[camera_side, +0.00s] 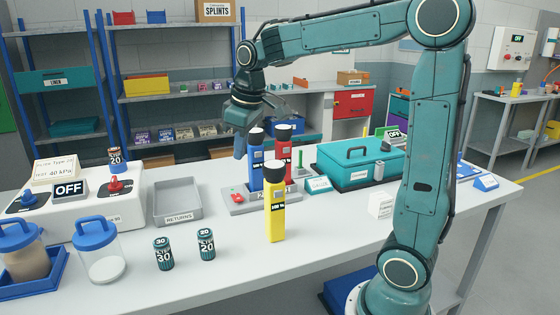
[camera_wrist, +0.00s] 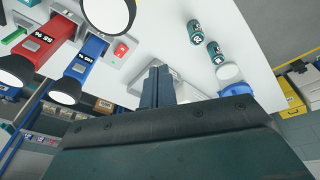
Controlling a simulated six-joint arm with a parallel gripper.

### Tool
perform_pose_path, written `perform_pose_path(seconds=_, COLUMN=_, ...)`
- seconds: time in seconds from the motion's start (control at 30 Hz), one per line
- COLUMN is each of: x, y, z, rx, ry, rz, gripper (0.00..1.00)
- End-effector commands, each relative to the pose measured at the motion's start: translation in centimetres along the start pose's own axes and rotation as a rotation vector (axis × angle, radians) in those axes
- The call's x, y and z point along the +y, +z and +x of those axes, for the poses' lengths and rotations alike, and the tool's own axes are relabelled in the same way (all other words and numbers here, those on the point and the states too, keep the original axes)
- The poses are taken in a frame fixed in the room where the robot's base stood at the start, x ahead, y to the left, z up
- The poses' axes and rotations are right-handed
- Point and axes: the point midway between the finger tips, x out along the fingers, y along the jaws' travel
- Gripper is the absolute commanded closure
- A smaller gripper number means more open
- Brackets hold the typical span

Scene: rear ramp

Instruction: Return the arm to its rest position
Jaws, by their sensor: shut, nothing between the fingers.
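My gripper (camera_side: 240,147) is at the end of the teal arm, pointing down above the table behind the blue flashlight (camera_side: 255,160). In the wrist view my gripper (camera_wrist: 157,72) shows its two dark fingers together, with nothing between them. The blue flashlight and a red flashlight (camera_side: 284,150) stand upright on a grey stand (camera_side: 240,204). A yellow flashlight (camera_side: 275,205) stands upright on the table in front of them. My fingertips are partly close to the blue flashlight's head in the side view; I cannot tell the depth between them.
A grey returns tray (camera_side: 177,219) lies empty to the left. Jars with blue lids (camera_side: 101,262) stand at the left. A teal case (camera_side: 350,180) sits at the right. Shelves (camera_side: 170,98) stand behind the table.

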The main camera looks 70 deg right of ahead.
Motion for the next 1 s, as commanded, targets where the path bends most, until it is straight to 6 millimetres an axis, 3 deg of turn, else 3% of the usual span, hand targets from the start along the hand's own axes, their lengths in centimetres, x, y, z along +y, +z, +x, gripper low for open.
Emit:
perform_pose_path(seconds=0.2, x=-3.3, y=3.6, z=-2.2, rx=0.059, ry=0.005, rz=0.03, gripper=1.0)
perform_pose_path(seconds=0.47, x=-6.6, y=8.2, z=-3.5, rx=0.127, ry=0.0, rz=0.07, gripper=1.0)
perform_pose_path(seconds=0.8, x=-10.0, y=14.5, z=-3.3, rx=0.212, ry=-0.021, rz=0.122, gripper=1.0)
perform_pose_path(seconds=1.0, x=-11.1, y=16.8, z=-2.6, rx=0.244, ry=-0.034, rz=0.145, gripper=1.0)
